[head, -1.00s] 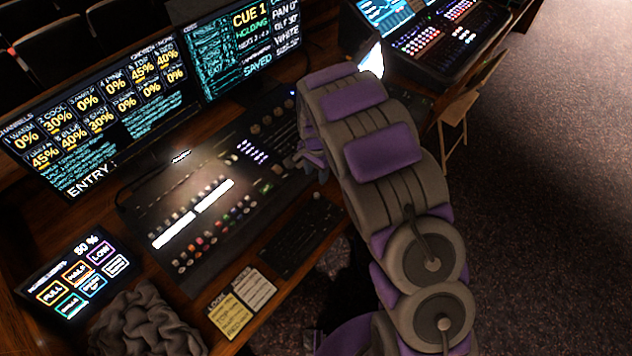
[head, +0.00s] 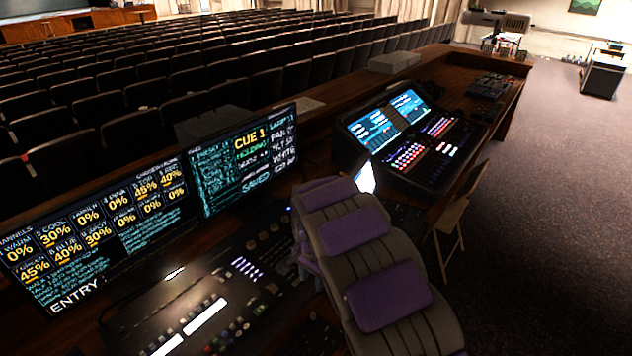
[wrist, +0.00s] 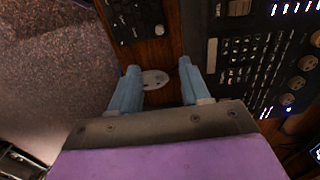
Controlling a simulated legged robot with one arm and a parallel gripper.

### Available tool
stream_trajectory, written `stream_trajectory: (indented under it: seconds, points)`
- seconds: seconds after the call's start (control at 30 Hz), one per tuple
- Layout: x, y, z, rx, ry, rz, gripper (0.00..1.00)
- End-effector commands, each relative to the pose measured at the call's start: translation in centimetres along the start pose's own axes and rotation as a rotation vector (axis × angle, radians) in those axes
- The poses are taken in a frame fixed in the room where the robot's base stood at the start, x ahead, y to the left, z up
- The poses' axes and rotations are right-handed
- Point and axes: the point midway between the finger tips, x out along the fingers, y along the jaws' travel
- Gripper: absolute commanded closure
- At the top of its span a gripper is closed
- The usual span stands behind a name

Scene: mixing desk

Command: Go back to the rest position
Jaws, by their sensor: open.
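My gripper (wrist: 157,88) shows in the wrist view with its two blue fingers apart and nothing between them. It is over the wooden desk (wrist: 160,54), and a pale oval plate (wrist: 154,79) on the desk shows beyond the gap. In the head view my arm, grey with purple pads, reaches over the right side of the mixing desk (head: 215,310) and hides the gripper's fingertips.
Two large screens (head: 95,235) (head: 240,160) stand behind the mixing desk. A second console (head: 420,140) is farther right, with a wooden chair (head: 452,215) beside it. Rows of dark seats (head: 150,90) lie beyond. Open carpet (head: 560,220) is at the right.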

Motion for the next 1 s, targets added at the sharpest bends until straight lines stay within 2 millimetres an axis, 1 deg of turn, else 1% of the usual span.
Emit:
stream_trajectory:
  seconds: [0.07, 0.17, 0.27, 0.33, 0.4, 0.47, 0.6, 0.67, 0.8, 0.97, 1.0]
  points:
    - [-0.2, 0.2, 0.0, -0.002, 0.001, 0.001, 0.53]
    - [-1.3, 1.4, -0.2, -0.012, 0.005, 0.005, 0.53]
    - [-3.2, 3.8, -0.2, -0.032, 0.008, 0.016, 0.53]
    - [-5.0, 5.8, -0.2, -0.054, 0.013, 0.022, 0.53]
    - [-6.4, 8.1, 0.3, -0.079, 0.008, 0.035, 0.53]
    - [-7.7, 9.9, 0.7, -0.101, 0.005, 0.042, 0.53]
    - [-10.2, 14.1, 2.2, -0.154, -0.009, 0.054, 0.53]
    - [-11.1, 15.8, 3.0, -0.179, -0.014, 0.059, 0.53]
    - [-13.0, 19.9, 5.4, -0.243, -0.034, 0.064, 0.53]
    - [-14.4, 24.3, 8.6, -0.322, -0.062, 0.065, 0.53]
    - [-14.6, 25.4, 9.5, -0.344, -0.069, 0.066, 0.53]
